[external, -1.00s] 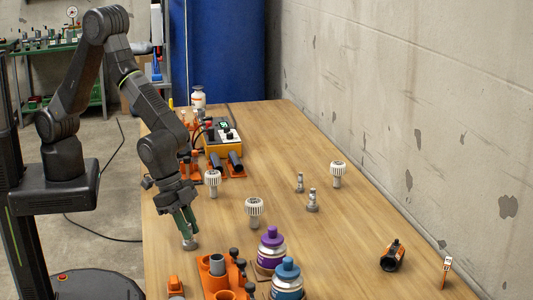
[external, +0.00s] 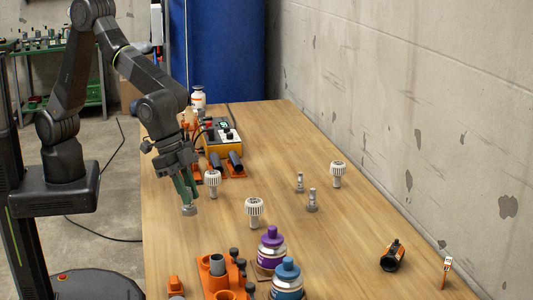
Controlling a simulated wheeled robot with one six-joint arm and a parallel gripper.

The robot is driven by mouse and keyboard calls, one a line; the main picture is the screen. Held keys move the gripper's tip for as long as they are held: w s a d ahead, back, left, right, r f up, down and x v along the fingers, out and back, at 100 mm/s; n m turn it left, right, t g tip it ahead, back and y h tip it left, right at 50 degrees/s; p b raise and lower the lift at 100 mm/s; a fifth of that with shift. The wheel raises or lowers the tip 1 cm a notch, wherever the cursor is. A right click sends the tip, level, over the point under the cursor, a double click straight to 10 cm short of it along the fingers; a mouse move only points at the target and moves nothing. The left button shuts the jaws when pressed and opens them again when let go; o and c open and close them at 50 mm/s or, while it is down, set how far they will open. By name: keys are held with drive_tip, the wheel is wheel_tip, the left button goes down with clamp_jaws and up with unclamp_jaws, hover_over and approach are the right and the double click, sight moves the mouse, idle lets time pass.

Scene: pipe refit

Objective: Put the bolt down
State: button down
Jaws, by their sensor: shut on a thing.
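My gripper (external: 187,190) is above the left part of the wooden table, pointing down, with greenish fingers. It is shut on a grey metal bolt (external: 189,210), whose wide round end shows below the fingertips. The rest of the bolt is hidden between the fingers. The bolt appears to be a little above the table top; the exact gap is hard to tell. Two similar grey bolts stand upright on the table, one nearer (external: 312,201) and one farther back (external: 300,182).
White ribbed knobs stand close to the gripper (external: 212,183), at mid-table (external: 254,212) and farther right (external: 338,174). An orange holder (external: 222,282) and purple-capped (external: 270,250) and blue-capped (external: 287,280) bottles are in front. A yellow box (external: 223,145) sits behind. The table's right side (external: 335,245) is mostly clear.

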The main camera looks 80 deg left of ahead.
drive_tip(key=w+a+p, duration=0.2)
drive_tip(key=w+p, duration=0.9)
drive_tip(key=w, duration=2.4)
drive_tip(key=shift+m, duration=0.4)
drive_tip(key=shift+w+a+f+b, duration=0.1)
drive_tip(key=shift+f+b, duration=1.5)
drive_tip(key=shift+f, duration=0.85)
drive_tip(key=shift+w+a+f+b, duration=0.1)
drive_tip(key=shift+f+b, duration=1.5)
drive_tip(key=shift+f, duration=0.85)
drive_tip(key=c, duration=1.3)
unclamp_jaws()
drive_tip(key=shift+r, duration=0.1)
drive_tip(key=shift+b+v, duration=0.9)
drive_tip(key=shift+v, duration=5.1)
